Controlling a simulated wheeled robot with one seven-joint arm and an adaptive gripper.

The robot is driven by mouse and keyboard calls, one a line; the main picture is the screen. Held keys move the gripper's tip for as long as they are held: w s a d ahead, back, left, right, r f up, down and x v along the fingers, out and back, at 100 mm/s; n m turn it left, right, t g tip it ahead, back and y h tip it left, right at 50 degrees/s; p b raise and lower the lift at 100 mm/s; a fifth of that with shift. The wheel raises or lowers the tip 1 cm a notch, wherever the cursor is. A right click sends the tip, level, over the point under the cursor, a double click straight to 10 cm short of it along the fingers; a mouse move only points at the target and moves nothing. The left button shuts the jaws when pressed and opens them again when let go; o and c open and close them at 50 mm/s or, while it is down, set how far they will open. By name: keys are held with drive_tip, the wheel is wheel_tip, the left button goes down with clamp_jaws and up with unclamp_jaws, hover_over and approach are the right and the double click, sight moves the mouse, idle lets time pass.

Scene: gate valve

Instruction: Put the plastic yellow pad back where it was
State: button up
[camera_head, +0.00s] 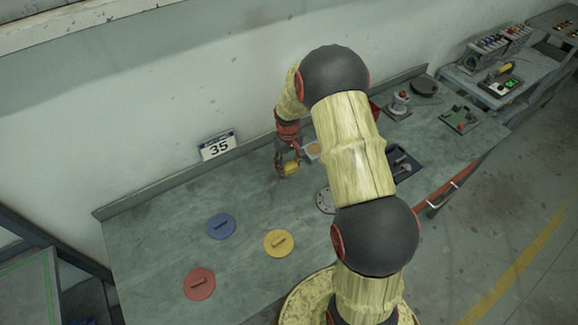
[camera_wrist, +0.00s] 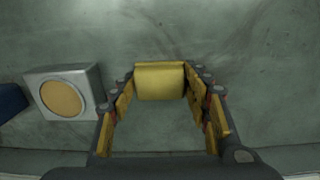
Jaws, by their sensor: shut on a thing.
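My gripper (camera_head: 288,167) points down above the grey-green workbench, in front of the back wall. It is shut on the yellow pad (camera_wrist: 160,82), a yellow block with a rounded face held between the fingertips. The pad also shows as a small yellow patch at the gripper in the head view (camera_head: 291,168). From these views I cannot tell whether the pad touches the bench. A yellow disc with a raised grip (camera_head: 279,243) lies on the bench nearer to me, apart from the gripper.
A blue disc (camera_head: 221,226) and a red disc (camera_head: 199,284) lie at the left. A metal block with a tan round face (camera_wrist: 62,98) stands left of the gripper in the wrist view. A "35" sign (camera_head: 218,146) stands at the back. My arm hides the bench's middle right.

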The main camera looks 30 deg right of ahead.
drive_tip(key=o, duration=0.6)
drive_tip(key=shift+f, duration=0.15)
drive_tip(key=o, duration=0.5)
